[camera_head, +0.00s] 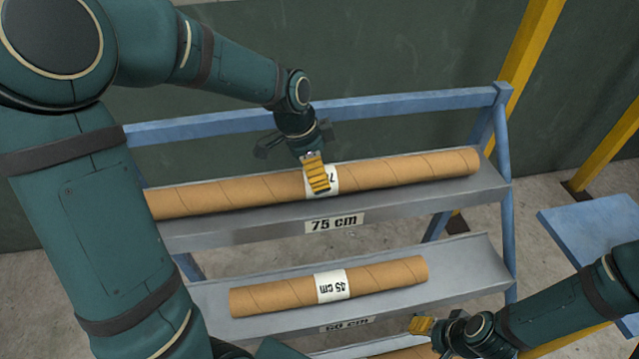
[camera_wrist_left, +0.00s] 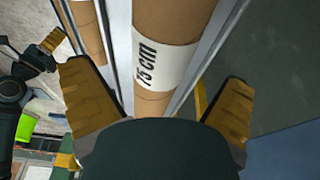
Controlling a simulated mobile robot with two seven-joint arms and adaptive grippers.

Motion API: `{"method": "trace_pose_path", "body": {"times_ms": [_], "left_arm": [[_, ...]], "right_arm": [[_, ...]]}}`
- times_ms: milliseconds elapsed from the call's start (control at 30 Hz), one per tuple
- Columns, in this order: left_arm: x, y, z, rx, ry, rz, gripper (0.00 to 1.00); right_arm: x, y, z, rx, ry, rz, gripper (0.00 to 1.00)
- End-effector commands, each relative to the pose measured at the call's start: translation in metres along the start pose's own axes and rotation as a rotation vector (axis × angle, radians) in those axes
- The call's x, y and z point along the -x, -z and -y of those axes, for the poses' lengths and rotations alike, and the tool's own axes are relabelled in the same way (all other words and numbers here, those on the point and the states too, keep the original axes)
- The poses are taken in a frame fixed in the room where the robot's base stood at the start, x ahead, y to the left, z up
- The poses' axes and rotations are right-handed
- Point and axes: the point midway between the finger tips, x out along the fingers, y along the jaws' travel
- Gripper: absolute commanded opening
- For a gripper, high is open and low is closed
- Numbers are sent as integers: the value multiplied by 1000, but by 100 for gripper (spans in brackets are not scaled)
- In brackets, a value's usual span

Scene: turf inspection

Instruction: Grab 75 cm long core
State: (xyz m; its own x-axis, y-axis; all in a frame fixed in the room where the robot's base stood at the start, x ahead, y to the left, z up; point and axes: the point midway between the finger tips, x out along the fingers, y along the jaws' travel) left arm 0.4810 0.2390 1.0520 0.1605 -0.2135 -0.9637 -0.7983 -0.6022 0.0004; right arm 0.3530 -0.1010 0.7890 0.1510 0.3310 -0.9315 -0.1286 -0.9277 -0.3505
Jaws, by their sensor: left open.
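The 75 cm core (camera_head: 415,171), a long brown cardboard tube with a white label, lies along the upper shelf (camera_head: 405,207), which is marked 75 cm. My left gripper (camera_head: 317,174) is right above the core, at its label. In the left wrist view the open fingers (camera_wrist_left: 157,78) stand apart on either side, with the core (camera_wrist_left: 172,22) and its "75 cm" label between them. I cannot tell whether they touch it. My left arm hides the core's left end. My right gripper (camera_head: 424,326) is low at the right, beside the lower shelf; its opening is unclear.
A shorter core (camera_head: 385,276) labelled 45 cm lies on the shelf below (camera_head: 467,278), marked 60 cm. Another core (camera_head: 405,353) shows partly at the bottom edge. The blue rack frame (camera_head: 400,104) rises behind the upper core. A blue surface (camera_head: 590,231) stands at the right.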

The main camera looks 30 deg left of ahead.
Motion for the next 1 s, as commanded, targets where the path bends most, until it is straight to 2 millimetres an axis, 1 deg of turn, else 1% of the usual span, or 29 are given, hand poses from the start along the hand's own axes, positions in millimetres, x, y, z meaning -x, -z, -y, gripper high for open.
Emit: {"method": "trace_pose_path", "body": {"times_ms": [33,167,233,400,500,633,833,867,900,967,1000], "left_arm": [[-5,0,0,0,-1,1,100],[-12,-1,0,0,-1,0,100],[-18,-2,0,0,-2,1,100],[-44,-6,1,0,-3,2,100],[-55,-5,1,0,-2,1,100],[-61,-5,1,0,0,0,100],[-61,-5,1,0,0,-1,100],[-61,-5,1,0,0,-1,93],[-61,-5,1,0,0,-1,79],[-61,-5,1,0,0,-1,58],[-61,-5,1,0,0,-1,44]], "right_arm": [[-1,0,0,0,0,1,47],[-2,-1,-1,1,0,2,47],[-3,-1,-1,1,1,3,47],[-8,-4,-3,2,1,7,47],[-10,-4,-4,3,1,9,47],[-10,-5,-4,3,1,10,47],[-10,-5,-4,3,1,10,47],[-10,-5,-4,3,1,10,47],[-10,-5,-4,3,1,10,47],[-10,-5,-4,3,1,10,47],[-10,-5,-4,3,1,10,47]]}}
